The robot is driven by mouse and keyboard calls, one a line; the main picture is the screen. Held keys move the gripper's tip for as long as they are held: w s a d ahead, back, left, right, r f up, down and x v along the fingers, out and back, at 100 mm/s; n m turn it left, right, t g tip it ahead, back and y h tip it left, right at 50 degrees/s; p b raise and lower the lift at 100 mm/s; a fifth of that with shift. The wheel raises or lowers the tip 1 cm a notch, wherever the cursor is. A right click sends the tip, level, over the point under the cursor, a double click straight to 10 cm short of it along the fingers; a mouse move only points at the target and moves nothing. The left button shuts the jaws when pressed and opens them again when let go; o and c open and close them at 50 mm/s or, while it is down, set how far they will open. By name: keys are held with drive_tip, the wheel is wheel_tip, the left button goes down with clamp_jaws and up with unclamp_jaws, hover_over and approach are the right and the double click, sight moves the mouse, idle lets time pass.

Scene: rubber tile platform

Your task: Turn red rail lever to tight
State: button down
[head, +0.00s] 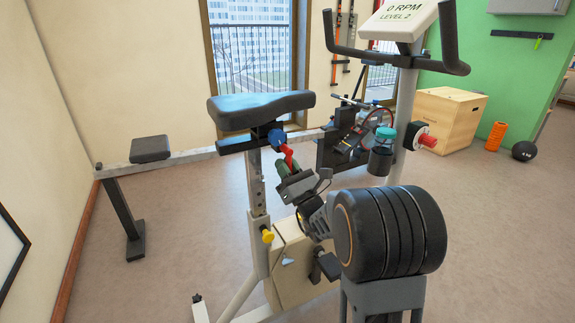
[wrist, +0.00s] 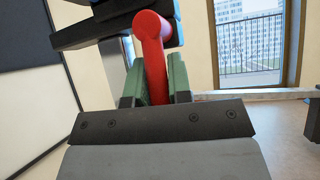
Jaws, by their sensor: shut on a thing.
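The red rail lever (head: 288,157) hangs below the blue hub (head: 277,139) under the bike's black saddle (head: 260,108). It slants down and to the right in the head view. In the wrist view the red lever (wrist: 152,50) stands between the two green fingers of my gripper (wrist: 155,84). My gripper (head: 287,168) is shut on the lever's lower part, which the fingers partly hide. I see no tight or loose marking in either view.
The seat post (head: 257,190) with a yellow knob (head: 267,236) stands close to my arm. The handlebars (head: 395,55), a bottle (head: 381,152) and a red knob (head: 428,141) are to the right. A wooden box (head: 447,120) stands behind.

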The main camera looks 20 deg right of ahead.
idle(0.4)
drive_tip(key=c, duration=1.1)
unclamp_jaws()
drive_tip(key=shift+o, duration=0.2)
drive_tip(key=v, duration=1.3)
drive_tip(key=shift+s+f, duration=0.25)
drive_tip(key=shift+s, duration=0.05)
